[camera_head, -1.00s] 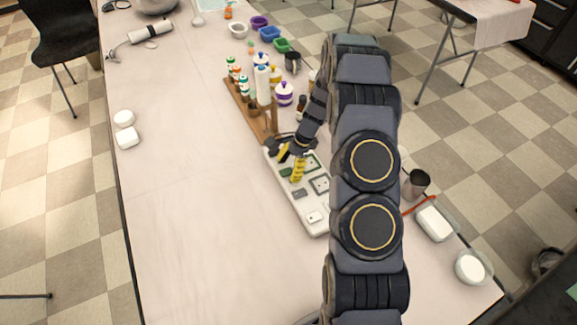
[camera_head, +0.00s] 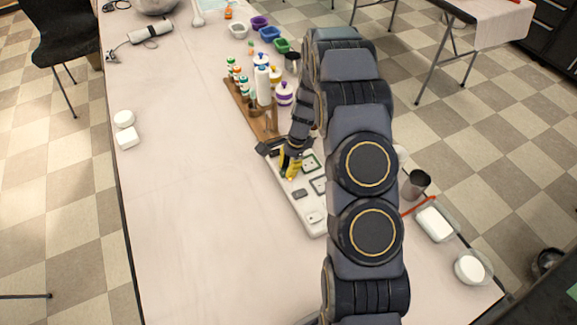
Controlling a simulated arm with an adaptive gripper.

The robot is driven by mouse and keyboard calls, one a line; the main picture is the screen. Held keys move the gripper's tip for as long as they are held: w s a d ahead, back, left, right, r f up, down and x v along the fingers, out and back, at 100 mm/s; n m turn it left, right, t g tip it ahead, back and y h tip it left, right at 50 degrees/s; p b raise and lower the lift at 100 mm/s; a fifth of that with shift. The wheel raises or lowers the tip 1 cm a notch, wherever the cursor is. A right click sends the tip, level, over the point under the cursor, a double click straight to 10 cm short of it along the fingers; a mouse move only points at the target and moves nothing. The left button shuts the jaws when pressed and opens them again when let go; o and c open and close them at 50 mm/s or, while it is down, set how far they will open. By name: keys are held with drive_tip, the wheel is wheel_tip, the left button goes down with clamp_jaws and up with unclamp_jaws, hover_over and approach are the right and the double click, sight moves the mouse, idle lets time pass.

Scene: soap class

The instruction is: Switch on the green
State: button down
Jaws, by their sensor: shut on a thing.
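A white switch panel (camera_head: 303,207) lies on the table in the head view, running from the wooden rack down to the right. It bears several small dark and pale switch plates, some framed in dark green. My gripper (camera_head: 289,174), with yellow fingers, is low over the far left part of the panel. It is shut, with its tips where a small green switch showed earlier. The gripper hides that switch, and its on or off state cannot be seen. My arm covers the panel's right edge.
A wooden rack (camera_head: 244,104) with several bottles stands just beyond the panel. Colored bowls (camera_head: 270,34) are at the back. A dark cup (camera_head: 415,184) and two soap dishes (camera_head: 437,222) are on the right. The table's left half is mostly clear.

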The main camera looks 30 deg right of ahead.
drive_tip(key=shift+s+a+f+h, duration=0.1)
drive_tip(key=shift+a+h, duration=0.05)
drive_tip(key=shift+h, duration=0.45)
drive_tip(key=c, duration=0.8)
unclamp_jaws()
drive_tip(key=shift+c, duration=0.2)
wheel_tip(320, 180, up, 12)
drive_tip(key=d, duration=0.1)
drive_tip(key=shift+d, duration=0.35)
